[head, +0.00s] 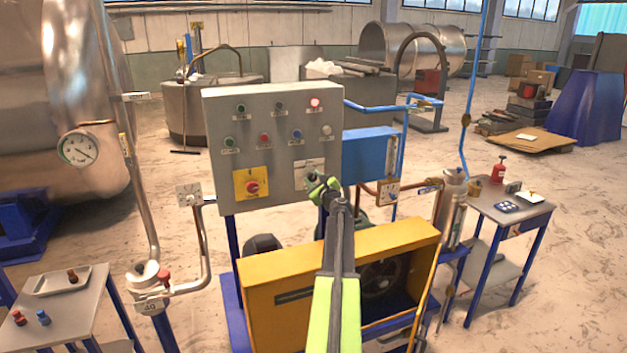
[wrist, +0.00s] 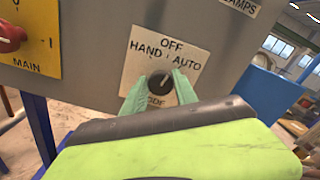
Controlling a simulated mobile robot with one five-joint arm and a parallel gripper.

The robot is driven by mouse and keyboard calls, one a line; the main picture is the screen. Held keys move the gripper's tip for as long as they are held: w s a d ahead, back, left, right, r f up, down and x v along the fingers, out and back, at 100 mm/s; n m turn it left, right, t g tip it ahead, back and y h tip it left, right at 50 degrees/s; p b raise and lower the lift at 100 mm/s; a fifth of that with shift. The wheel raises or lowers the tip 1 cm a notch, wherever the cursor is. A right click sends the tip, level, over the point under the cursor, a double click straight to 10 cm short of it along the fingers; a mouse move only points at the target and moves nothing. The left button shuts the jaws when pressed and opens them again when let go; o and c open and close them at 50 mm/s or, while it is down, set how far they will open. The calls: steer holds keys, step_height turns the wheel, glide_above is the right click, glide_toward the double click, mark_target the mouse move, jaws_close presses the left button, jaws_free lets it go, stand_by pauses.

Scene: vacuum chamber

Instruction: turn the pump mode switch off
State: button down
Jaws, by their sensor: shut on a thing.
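The pump mode switch is a dark round knob (wrist: 159,84) on a white plate (wrist: 146,52) lettered OFF, HAND and AUTO. My green gripper fingers (wrist: 159,88) are shut on the knob, one on each side. A light mark on the knob slants up and right; I cannot tell for sure whether it lines up with OFF or AUTO. In the head view, my gripper (head: 322,184) reaches the lower right of the grey control panel (head: 265,118) and hides the knob. The plate's top (head: 309,165) shows above it.
A red main switch on a yellow plate (head: 240,192) is left of the mode switch. Lamps and buttons sit above. A blue box (head: 366,155) adjoins the panel's right side. A yellow guard (head: 285,272) stands below, under my arm.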

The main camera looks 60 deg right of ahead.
steer(key=shift+n, duration=1.2)
steer(key=c, duration=1)
jaws_free()
steer(key=v, duration=1.7)
steer(key=shift+s+a, duration=0.15)
steer(key=shift+a, duration=0.05)
